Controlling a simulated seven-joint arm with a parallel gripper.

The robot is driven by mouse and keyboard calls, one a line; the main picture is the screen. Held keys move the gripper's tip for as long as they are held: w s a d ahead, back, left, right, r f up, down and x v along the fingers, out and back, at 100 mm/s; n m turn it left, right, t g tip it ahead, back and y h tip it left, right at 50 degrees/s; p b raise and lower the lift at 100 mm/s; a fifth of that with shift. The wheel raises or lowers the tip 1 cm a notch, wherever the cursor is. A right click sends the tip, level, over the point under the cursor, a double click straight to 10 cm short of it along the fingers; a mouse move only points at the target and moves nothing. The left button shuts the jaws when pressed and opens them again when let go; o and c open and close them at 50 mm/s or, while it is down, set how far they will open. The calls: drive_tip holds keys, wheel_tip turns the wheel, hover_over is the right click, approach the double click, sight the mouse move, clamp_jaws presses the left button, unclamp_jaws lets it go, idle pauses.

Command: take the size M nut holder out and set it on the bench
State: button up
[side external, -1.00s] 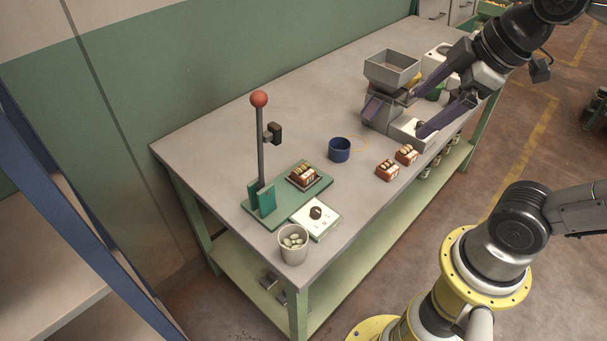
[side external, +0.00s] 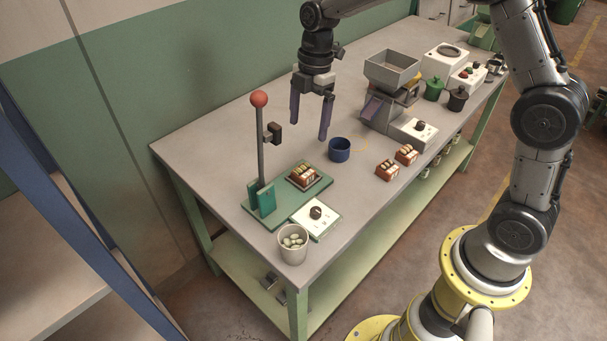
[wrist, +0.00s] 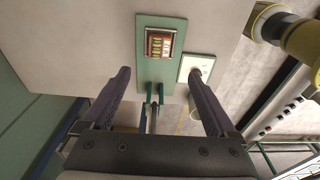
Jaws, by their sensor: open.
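A brown nut holder (side external: 303,175) with pale slots sits in a dark seat on the green base plate (side external: 262,212). I cannot read a size mark on it. In the wrist view the same holder (wrist: 160,43) shows at the top centre on the green plate (wrist: 148,72). Two similar brown holders (side external: 387,170) (side external: 406,153) stand on the bench (side external: 225,140) to the right. My gripper (side external: 309,128) is open and empty, fingers down, above the bench behind the plate. In the wrist view its fingers (wrist: 159,75) stand apart below the holder.
A lever post with a red ball (side external: 258,99) rises from the plate's left side. A white control box (side external: 315,213) and a cup of pale pieces (side external: 293,244) stand in front. A blue ring-shaped cup (side external: 340,150) and a grey hopper (side external: 391,70) are to the right.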

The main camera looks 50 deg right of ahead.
hover_over(304, 171)
drive_tip(key=f, duration=0.8)
drive_tip(key=shift+d, duration=0.2)
drive_tip(key=shift+a+f, duration=0.15)
drive_tip(key=shift+f, duration=2.5)
clamp_jaws()
drive_tip(key=shift+r, duration=0.1)
